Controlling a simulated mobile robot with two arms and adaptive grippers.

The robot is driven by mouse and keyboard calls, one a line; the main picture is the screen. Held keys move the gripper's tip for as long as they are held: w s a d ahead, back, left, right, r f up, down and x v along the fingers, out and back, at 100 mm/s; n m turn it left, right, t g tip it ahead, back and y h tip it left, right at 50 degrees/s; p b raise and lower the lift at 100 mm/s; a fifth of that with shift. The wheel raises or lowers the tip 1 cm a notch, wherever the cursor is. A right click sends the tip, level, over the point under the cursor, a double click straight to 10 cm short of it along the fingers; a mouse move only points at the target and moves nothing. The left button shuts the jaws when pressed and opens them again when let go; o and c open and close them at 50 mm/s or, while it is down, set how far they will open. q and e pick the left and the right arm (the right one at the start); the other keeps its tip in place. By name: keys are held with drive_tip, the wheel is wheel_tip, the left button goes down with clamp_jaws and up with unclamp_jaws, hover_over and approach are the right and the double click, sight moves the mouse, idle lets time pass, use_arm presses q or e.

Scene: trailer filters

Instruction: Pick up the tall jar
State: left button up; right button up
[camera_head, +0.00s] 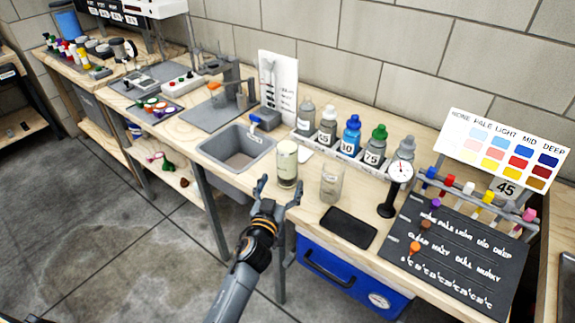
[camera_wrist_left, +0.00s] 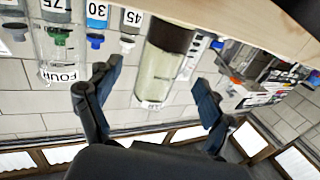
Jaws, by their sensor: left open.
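In the left wrist view, which is upside down, the jar (camera_wrist_left: 161,62) shows between the two open fingers (camera_wrist_left: 156,76). The fingers do not appear to press on it. My right gripper is in neither view.
A clear glass jar (camera_head: 331,184) stands close to the right. The grey sink (camera_head: 247,150) is to the left. Several labelled bottles (camera_head: 351,137) stand in a rack behind.

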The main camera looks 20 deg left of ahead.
sight(284, 172)
use_arm(q)
drive_tip(key=shift+w, duration=0.25)
drive_tip(key=w, duration=0.5)
drive_tip(key=shift+a+r, duration=0.15)
drive_tip(key=shift+a, duration=0.1)
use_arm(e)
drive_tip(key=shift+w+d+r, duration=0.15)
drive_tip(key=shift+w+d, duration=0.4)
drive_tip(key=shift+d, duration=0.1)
use_arm(q)
drive_tip(key=shift+c, duration=0.5)
drive_tip(key=c, duration=0.3)
drive_tip(key=shift+r, duration=0.15)
drive_tip(key=c, duration=1.3)
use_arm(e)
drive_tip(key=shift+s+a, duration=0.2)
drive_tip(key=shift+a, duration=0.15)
use_arm(q)
drive_tip(key=shift+r, duration=0.15)
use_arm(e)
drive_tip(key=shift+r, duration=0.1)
